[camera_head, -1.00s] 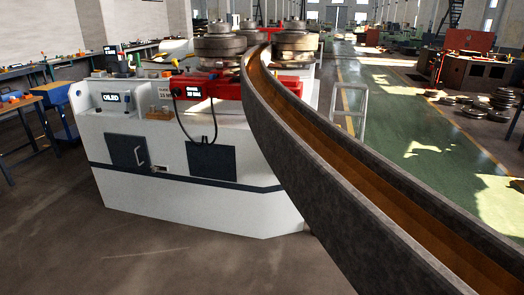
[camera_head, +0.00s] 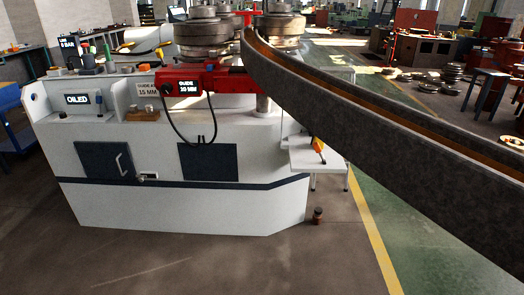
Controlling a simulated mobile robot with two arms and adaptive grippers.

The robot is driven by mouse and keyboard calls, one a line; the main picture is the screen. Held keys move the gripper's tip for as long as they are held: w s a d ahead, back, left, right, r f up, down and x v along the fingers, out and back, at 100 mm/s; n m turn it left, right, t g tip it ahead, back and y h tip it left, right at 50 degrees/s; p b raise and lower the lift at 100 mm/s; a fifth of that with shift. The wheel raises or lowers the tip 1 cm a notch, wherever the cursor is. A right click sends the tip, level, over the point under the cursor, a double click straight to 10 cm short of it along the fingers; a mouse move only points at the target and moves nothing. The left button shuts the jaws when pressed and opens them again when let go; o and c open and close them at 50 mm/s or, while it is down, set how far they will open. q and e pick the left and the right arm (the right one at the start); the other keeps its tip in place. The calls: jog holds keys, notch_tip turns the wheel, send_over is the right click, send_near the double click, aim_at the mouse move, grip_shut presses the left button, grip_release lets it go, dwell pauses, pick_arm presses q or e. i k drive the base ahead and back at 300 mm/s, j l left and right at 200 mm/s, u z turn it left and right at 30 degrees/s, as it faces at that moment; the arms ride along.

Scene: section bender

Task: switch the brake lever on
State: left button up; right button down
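The white section bender (camera_head: 190,215) fills the left and middle of the head view, with stacked steel rollers (camera_head: 203,38) and a red guide block (camera_head: 188,80) on top. Small upright controls (camera_head: 88,58) stand at its back left; I cannot tell whether one is the brake lever. A small yellow-orange item with a dark tip (camera_head: 318,146) is at a white stand by the machine's right side; I cannot tell what it is. Neither of my grippers is in view.
A long curved steel beam (camera_head: 400,130) runs from the rollers to the right edge, partly hiding the machine's right side. A small dark object (camera_head: 318,215) is on the floor at the machine's right corner. The floor in front is clear.

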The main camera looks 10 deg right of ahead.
aim_at(316, 145)
jog(key=k+j+z, duration=0.1)
jog(key=j, duration=0.2)
jog(key=k+j+z, duration=0.1)
jog(key=j, duration=0.2)
jog(key=k+j+z, duration=0.15)
jog(key=z, duration=0.4)
jog(key=i+u, duration=0.3)
jog(key=i, duration=0.2)
jog(key=i+l+u, duration=0.1)
jog(key=i+u, duration=0.2)
jog(key=i, duration=0.25)
jog(key=i+l+u, duration=0.2)
jog(key=i+u, duration=0.15)
jog(key=i, duration=0.15)
